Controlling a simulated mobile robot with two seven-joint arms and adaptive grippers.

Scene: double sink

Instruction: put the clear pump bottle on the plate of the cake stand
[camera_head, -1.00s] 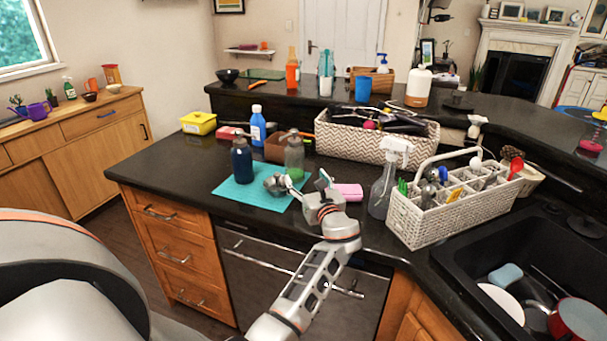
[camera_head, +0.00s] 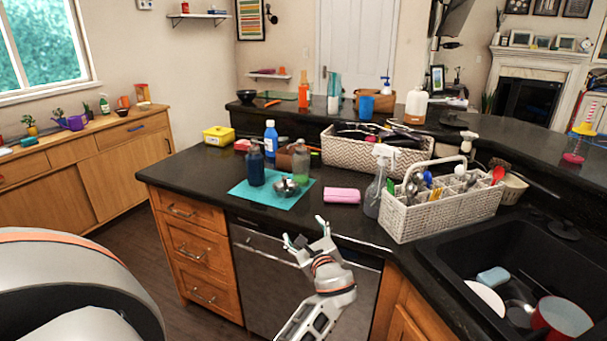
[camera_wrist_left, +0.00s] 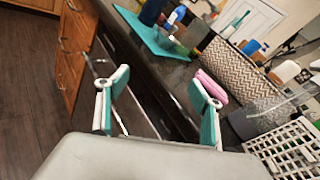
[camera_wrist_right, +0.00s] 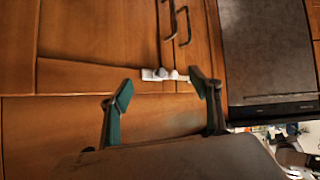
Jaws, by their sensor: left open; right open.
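The clear pump bottle (camera_head: 301,164), with green liquid low in it, stands on a teal mat (camera_head: 242,192) on the dark counter. It shows small in the left wrist view. A shiny silver piece (camera_head: 287,187) sits on the mat in front of it; I cannot tell whether this is the cake stand. My left gripper (camera_head: 306,232) is open and empty, in front of the counter edge and apart from the bottle. Its fingers also show in the left wrist view (camera_wrist_left: 160,88). My right gripper (camera_wrist_right: 160,90) is open and empty before wooden cabinet fronts.
A dark blue bottle (camera_head: 255,168) stands on the mat, left of the clear one. A pink case (camera_head: 342,195), a spray bottle (camera_head: 374,192) and a white caddy (camera_head: 440,214) stand to the right. A patterned basket (camera_head: 345,152) is behind. The sink (camera_head: 470,262) is at right.

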